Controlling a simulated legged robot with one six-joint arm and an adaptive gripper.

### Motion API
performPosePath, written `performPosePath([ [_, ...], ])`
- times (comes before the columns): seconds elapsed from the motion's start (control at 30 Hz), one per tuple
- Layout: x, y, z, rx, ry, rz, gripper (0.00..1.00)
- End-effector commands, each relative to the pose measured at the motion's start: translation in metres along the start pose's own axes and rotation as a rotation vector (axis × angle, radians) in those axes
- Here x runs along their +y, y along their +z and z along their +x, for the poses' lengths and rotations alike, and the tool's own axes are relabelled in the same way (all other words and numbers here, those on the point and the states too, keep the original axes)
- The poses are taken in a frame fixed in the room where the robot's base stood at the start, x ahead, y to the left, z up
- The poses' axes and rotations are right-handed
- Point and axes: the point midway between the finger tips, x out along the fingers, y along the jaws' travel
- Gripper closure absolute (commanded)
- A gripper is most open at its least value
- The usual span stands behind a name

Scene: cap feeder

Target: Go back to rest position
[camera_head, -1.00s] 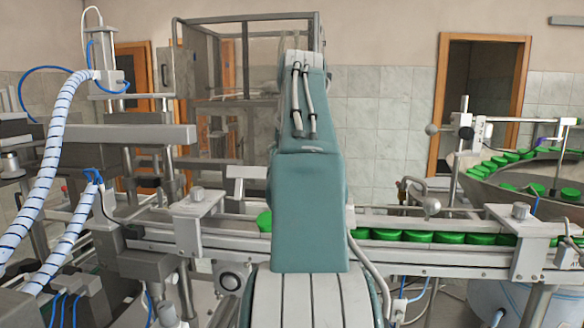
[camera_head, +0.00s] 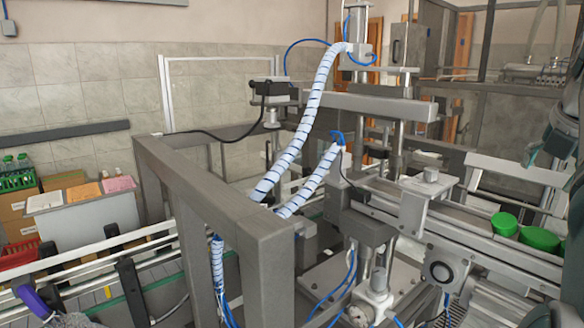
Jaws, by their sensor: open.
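My gripper's fingers are not in view. Part of my teal arm shows at the right edge, cut off by the frame. It stands in front of the cap feeder rail (camera_head: 480,232), which runs from the centre to the right.
A grey machine frame (camera_head: 205,195) with striped hoses (camera_head: 312,105) fills the middle. A conveyor (camera_head: 150,290) runs along the lower left. A purple object (camera_head: 30,298) shows at the bottom left corner. Boxes and a green crate (camera_head: 17,180) stand at the far left.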

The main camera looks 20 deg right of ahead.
Motion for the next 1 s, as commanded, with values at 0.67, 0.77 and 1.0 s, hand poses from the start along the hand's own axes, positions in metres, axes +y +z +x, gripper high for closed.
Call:
performPosePath([
  [0.67, 0.072, -0.230, 0.048, 0.182, 0.047, 0.927, 0.22],
  [0.77, 0.069, -0.266, 0.057, 0.215, 0.035, 1.067, 0.22],
  [1.0, 0.046, -0.351, 0.079, 0.294, -0.018, 1.395, 0.22],
])
